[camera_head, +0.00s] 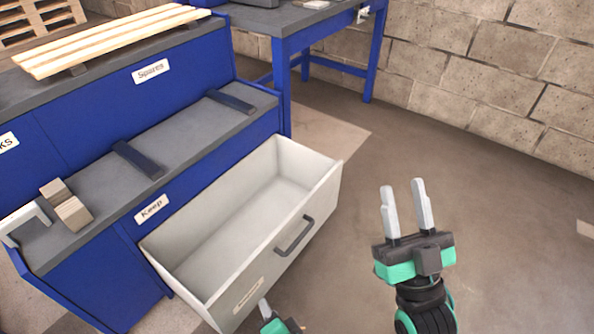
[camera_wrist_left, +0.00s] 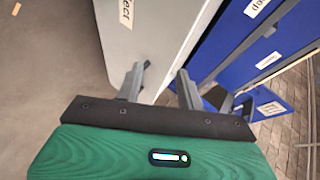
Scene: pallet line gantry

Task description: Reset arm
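My left gripper (camera_head: 266,312) is low in the head view, just in front of the lower left end of a pale drawer's front. In the left wrist view its two fingers (camera_wrist_left: 160,78) are apart, with the drawer's pale panel (camera_wrist_left: 165,35) beyond them; I cannot tell whether they touch it. My right gripper (camera_head: 405,205) is raised over open floor right of the drawer, fingers pointing up the picture, apart and with nothing between them. The drawer (camera_head: 325,195) is pulled out and empty, with a dark handle (camera_head: 295,236) on its front.
The blue bench (camera_head: 75,130) at left has labels "Spares" and "Keep". Dark strips (camera_head: 138,160) and a tan block (camera_head: 66,205) lie on its lower shelf; wooden slats (camera_head: 110,38) lie on top. A blue table (camera_head: 290,40) stands behind. Floor at right is clear.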

